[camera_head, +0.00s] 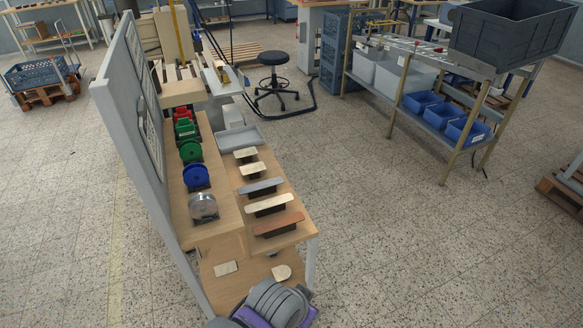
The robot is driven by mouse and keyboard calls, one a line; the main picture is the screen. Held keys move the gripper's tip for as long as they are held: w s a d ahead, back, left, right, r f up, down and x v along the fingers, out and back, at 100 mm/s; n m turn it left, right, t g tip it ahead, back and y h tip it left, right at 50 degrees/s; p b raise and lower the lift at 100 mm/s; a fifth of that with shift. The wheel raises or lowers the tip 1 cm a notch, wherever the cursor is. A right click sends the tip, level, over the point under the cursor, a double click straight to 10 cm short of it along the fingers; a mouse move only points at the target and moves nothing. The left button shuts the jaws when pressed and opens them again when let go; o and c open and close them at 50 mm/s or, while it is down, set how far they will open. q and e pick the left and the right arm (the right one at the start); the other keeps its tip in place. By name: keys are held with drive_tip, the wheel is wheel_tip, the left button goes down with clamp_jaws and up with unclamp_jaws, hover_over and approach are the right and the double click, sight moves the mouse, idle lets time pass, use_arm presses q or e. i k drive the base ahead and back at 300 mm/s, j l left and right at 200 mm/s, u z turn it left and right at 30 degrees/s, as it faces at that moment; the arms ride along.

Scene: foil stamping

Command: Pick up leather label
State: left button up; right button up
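Several flat label pieces stand in a row on small dark stands along the right side of the wooden workbench (234,172). The nearest is a reddish-brown piece (278,224), the most leather-like in colour. Behind it come a long cream piece (268,205), a grey piece (260,187) and smaller cream pieces (252,169). Two pale flat pieces lie on a lower wooden surface: a rectangular piece (226,268) and a rounded piece (282,272). I cannot tell the material of any piece for certain. Neither of my grippers can be made out in this view.
Foil rolls in silver (203,206), blue (196,176), green and red line the bench's left side, beside a tall grey panel (135,130). A grey tray (239,139) lies behind the labels. A black stool (274,75) stands beyond. The floor right of the bench is clear.

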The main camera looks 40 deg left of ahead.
sight(248, 169)
drive_tip(key=i+l+z, duration=0.65)
drive_tip(key=i, duration=0.4)
drive_tip(key=i+u, duration=0.85)
drive_tip(key=i+l+u, duration=0.1)
drive_tip(key=i+u, duration=0.15)
drive_tip(key=u, duration=0.2)
drive_tip(key=i+u, duration=0.15)
drive_tip(key=u, duration=0.25)
drive_tip(key=i+u, duration=0.15)
drive_tip(key=u, duration=0.25)
drive_tip(key=i+u, duration=0.15)
drive_tip(key=u, duration=0.3)
drive_tip(key=i+u, duration=0.1)
drive_tip(key=u, duration=0.3)
drive_tip(key=i+u, duration=0.15)
drive_tip(key=u, duration=0.25)
drive_tip(key=i+u, duration=0.15)
drive_tip(key=u, duration=0.25)
drive_tip(key=i+l+u, duration=0.1)
drive_tip(key=u, duration=0.3)
drive_tip(key=i+l+u, duration=0.1)
drive_tip(key=u, duration=0.3)
drive_tip(key=i+l+u, duration=0.25)
drive_tip(key=u, duration=0.2)
drive_tip(key=i, duration=0.05)
